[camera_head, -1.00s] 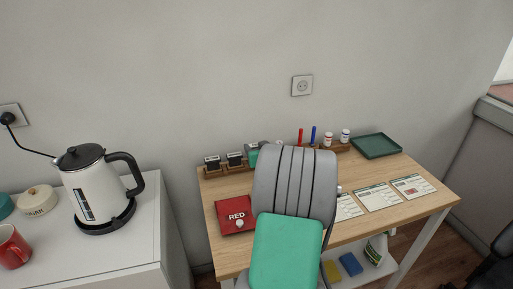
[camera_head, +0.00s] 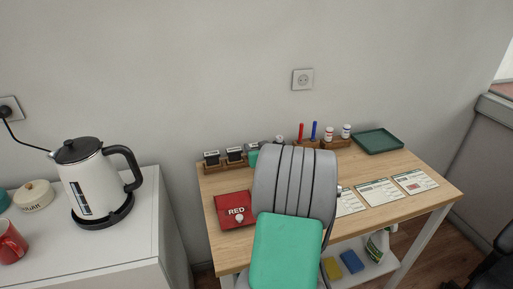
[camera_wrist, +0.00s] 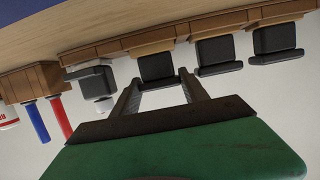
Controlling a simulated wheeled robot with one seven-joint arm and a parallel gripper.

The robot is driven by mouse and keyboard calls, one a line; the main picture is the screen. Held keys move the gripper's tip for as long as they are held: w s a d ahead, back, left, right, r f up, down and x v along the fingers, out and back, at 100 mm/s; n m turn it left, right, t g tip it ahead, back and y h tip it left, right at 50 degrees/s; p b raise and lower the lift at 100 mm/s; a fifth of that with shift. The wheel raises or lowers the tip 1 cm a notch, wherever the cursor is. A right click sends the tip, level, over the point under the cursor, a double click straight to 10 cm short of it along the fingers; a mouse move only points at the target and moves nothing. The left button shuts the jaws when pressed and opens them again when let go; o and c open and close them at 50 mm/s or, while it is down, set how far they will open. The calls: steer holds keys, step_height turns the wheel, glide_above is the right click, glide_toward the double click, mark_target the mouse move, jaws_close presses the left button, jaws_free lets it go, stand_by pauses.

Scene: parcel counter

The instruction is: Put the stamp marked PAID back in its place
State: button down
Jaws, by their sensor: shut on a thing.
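My gripper (camera_wrist: 158,82) has its two fingers on either side of a black stamp block (camera_wrist: 156,66) in the wrist view, and is shut on it. The held stamp is at the wooden rack (camera_wrist: 150,38), in line with the other stamps; I cannot tell if it is fully seated. Its marking is not readable, so I cannot confirm PAID. Two more black stamps (camera_wrist: 217,52) sit in the rack to the right in that view. In the head view my arm hides the held stamp and most of my gripper; two rack stamps (camera_head: 211,158) show left of it.
A red pad marked RED (camera_head: 236,210) lies on the table (camera_head: 218,182). Blue and red markers (camera_head: 313,131) and small bottles (camera_head: 346,131) stand right along the rack. A green tray (camera_head: 377,141) and several printed forms (camera_head: 379,192) lie at the right. A kettle (camera_head: 92,182) stands on the left cabinet.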

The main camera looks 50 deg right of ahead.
steer(key=c, duration=0.8)
jaws_free()
steer(key=shift+o, duration=0.2)
steer(key=shift+v, duration=2.6)
steer(key=shift+o, duration=0.3)
steer(key=o, duration=0.5)
